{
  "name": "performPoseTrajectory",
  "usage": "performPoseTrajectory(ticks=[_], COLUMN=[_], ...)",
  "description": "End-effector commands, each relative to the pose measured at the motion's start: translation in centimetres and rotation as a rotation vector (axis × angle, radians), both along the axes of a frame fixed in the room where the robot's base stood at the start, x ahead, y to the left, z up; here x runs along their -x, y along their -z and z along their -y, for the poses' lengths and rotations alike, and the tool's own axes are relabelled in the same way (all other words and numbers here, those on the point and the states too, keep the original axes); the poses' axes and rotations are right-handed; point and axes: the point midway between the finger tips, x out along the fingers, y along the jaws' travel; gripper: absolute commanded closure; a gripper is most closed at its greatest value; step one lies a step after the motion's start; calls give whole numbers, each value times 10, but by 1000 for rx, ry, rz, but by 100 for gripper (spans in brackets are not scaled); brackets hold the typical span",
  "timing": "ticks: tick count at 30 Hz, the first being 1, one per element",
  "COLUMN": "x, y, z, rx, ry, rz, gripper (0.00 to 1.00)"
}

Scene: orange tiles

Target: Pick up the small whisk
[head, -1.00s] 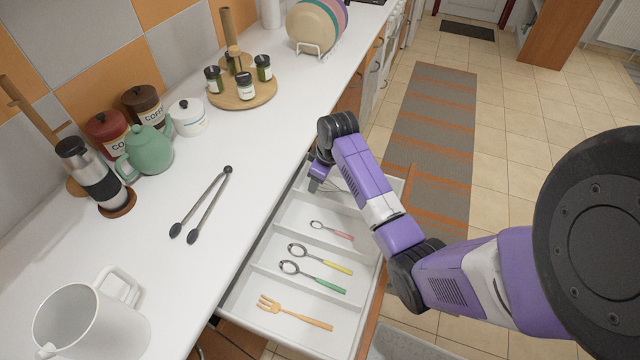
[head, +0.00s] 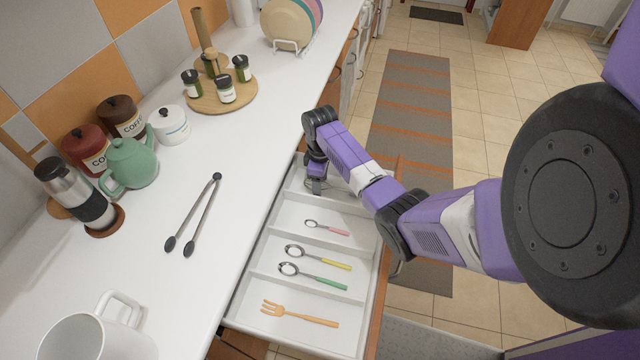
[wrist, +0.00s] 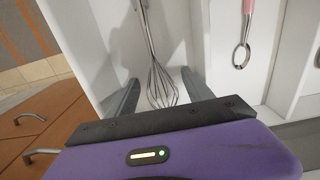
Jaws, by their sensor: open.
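The small whisk (wrist: 155,60) lies in the far compartment of the open drawer, its wire loops toward my gripper in the wrist view. My gripper (wrist: 160,85) is open, with one finger on each side of the wire loops and no finger visibly closed on them. In the head view my gripper (head: 316,184) is lowered into the far end of the drawer. There my arm hides most of the whisk.
The drawer (head: 262,262) has dividers. Nearer compartments hold a pink-handled spoon (head: 326,227), yellow-handled spoon (head: 318,257), green-handled spoon (head: 312,275) and orange fork (head: 298,314). Tongs (head: 194,215) lie on the counter (head: 215,265) beside the drawer.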

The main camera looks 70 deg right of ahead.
Motion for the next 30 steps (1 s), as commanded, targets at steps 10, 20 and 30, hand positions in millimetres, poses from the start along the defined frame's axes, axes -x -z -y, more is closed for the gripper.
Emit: performPoseTrajectory(ticks=[10, 20, 30], x=[0, 0, -1], y=[7, 6, -4], z=[0, 0, 0], rx=[1, 1, 2], ry=[1, 1, 0], rz=[1, 1, 2], gripper=[46, 91, 91])
